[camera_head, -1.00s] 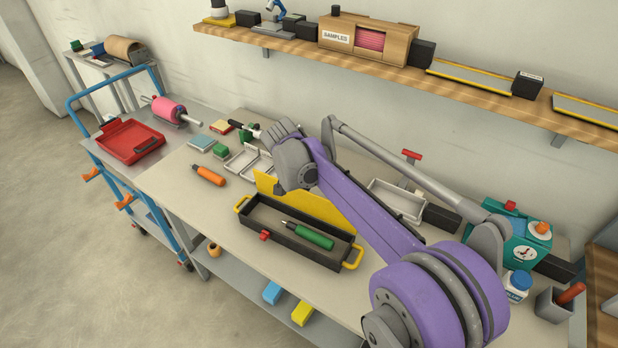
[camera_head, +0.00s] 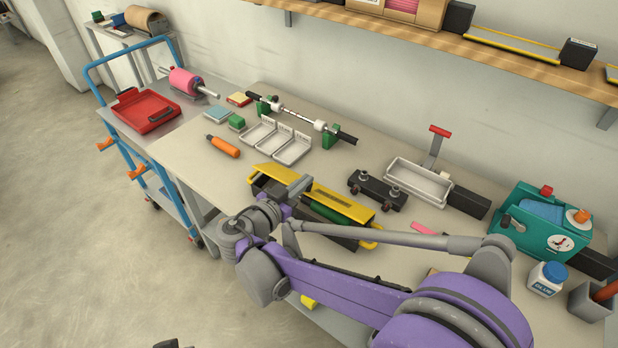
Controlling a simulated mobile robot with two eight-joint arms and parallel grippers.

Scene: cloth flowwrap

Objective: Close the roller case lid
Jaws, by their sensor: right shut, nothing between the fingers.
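The roller case (camera_head: 345,241) is a dark open-topped box on the workbench, partly hidden behind my right arm. Its yellow lid (camera_head: 346,204) is tilted over the case, with a gap along the near side. A green-handled roller (camera_head: 328,213) shows inside through that gap. A yellow handle (camera_head: 371,237) is at the case's right end. My right gripper (camera_head: 302,184) is shut and empty, at the lid's middle-left part; I cannot tell whether it touches the lid. My left gripper is not in view.
Behind the case are white trays (camera_head: 268,138), a black block with knobs (camera_head: 377,190) and a shaft on green stands (camera_head: 300,118). An orange-handled tool (camera_head: 223,146) lies left. A teal gauge box (camera_head: 541,226) stands right. A wall shelf (camera_head: 480,55) runs above.

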